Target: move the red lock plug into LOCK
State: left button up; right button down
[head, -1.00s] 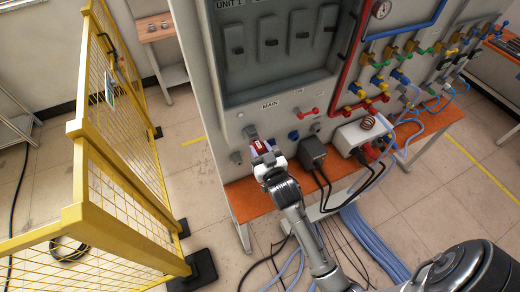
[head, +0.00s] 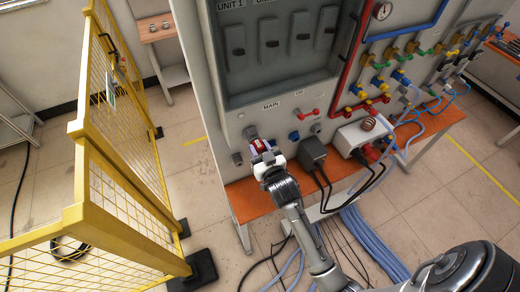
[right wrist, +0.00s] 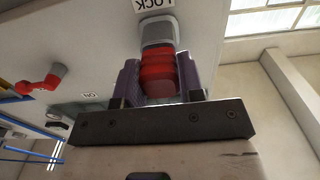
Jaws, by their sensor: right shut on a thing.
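The red lock plug (right wrist: 158,75) is between the purple-padded fingers of my right gripper (right wrist: 160,85), which is shut on it. Its far end meets a grey collar (right wrist: 157,32) directly under the upside-down LOCK label (right wrist: 155,4). How deep it sits in the collar is hidden. In the head view, my right gripper (head: 262,148) is at the lower left of the cabinet front, with a bit of the red plug (head: 256,145) showing. A grey fitting (head: 250,132) on the panel is just above it. My left gripper is not in view.
A dark box (head: 312,152) with cables stands close by on the orange shelf (head: 240,200). A yellow mesh fence (head: 110,150) stands to the left.

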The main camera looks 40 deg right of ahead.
jog(key=shift+w, duration=0.25)
jog(key=c, duration=0.7)
grip_release()
jog(key=shift+o, duration=0.2)
jog(key=b+v, duration=0.3)
jog(key=v, duration=1)
jog(key=shift+s+b, duration=0.4)
